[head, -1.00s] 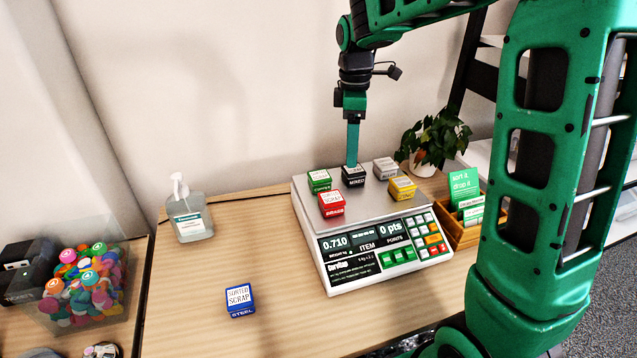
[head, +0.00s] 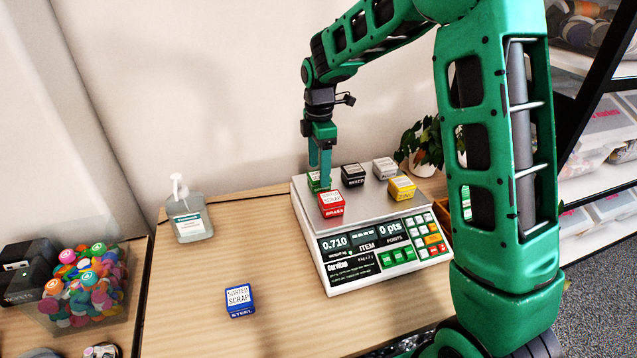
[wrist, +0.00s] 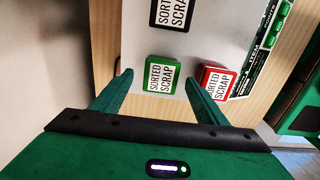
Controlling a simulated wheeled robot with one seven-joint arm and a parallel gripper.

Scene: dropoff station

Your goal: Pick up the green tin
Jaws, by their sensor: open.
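The green tin (head: 313,181) sits at the back left of the scale's platform, partly hidden behind my gripper in the head view. In the wrist view the green tin (wrist: 164,74), with its "sorted scrap" label up, lies between and just beyond my fingertips. My gripper (head: 320,180) is open and points down at the tin, and I see nothing held in it. In the wrist view my gripper (wrist: 158,78) has its right fingertip in the gap between the green tin and the red tin (wrist: 214,80).
The scale (head: 310,222) also bears the red tin (head: 331,204), a black tin (head: 353,175), a grey tin (head: 385,168) and a yellow tin (head: 401,188). A blue tin (head: 239,300) and a sanitizer bottle (head: 188,215) stand on the table. A plant (head: 424,145) stands behind the scale.

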